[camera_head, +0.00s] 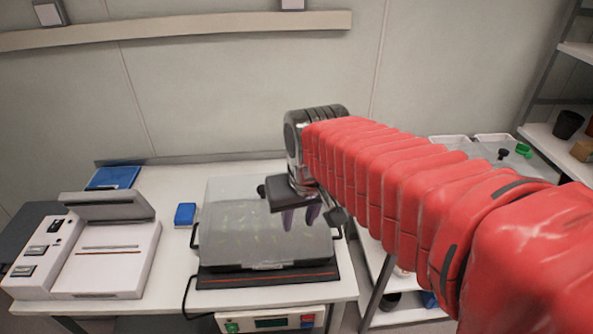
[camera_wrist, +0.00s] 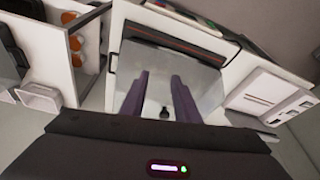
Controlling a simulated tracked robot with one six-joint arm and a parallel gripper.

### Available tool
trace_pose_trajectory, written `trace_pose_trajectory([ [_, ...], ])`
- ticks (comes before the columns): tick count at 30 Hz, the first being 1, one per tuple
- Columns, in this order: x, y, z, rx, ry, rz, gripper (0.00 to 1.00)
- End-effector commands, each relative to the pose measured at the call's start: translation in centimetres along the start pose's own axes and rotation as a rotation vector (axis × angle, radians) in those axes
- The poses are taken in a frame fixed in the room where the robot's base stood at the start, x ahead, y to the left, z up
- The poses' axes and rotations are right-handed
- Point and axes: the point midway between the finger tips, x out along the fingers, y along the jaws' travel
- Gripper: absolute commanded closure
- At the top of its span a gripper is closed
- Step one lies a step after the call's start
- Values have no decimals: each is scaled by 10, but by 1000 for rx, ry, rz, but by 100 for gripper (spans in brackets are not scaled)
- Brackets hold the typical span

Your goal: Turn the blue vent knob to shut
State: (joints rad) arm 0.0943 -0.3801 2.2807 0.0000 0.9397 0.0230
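A chamber with a clear, domed lid (camera_head: 240,226) stands on a dark heating base (camera_head: 220,281) on the white bench. A small dark knob (camera_head: 261,190) sits on the lid's far part; its colour reads near black here, so I cannot tell if it is the blue vent knob or how it is turned. My gripper (camera_head: 300,217) hangs over the lid's right part, with two purple fingers apart and nothing between them. In the wrist view the open fingers (camera_wrist: 160,80) point over the lid (camera_wrist: 205,90), and a small dark knob (camera_wrist: 164,113) shows between them.
A white instrument (camera_head: 105,257) with a raised grey flap stands left of the chamber, and a blue block (camera_head: 185,214) lies between them. A controller (camera_head: 270,321) is in front. White trays (camera_head: 450,140) and shelving are at right, behind my arm.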

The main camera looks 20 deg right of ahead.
Motion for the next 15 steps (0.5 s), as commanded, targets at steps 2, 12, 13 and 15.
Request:
trace_pose_trajectory([
  [2,3,4,-15,28,-23,4,72],
  [12,16,23,-79,178,-105,23,72],
  [13,18,25,-85,194,-112,25,72],
  [15,21,30,-98,232,-128,30,72],
])
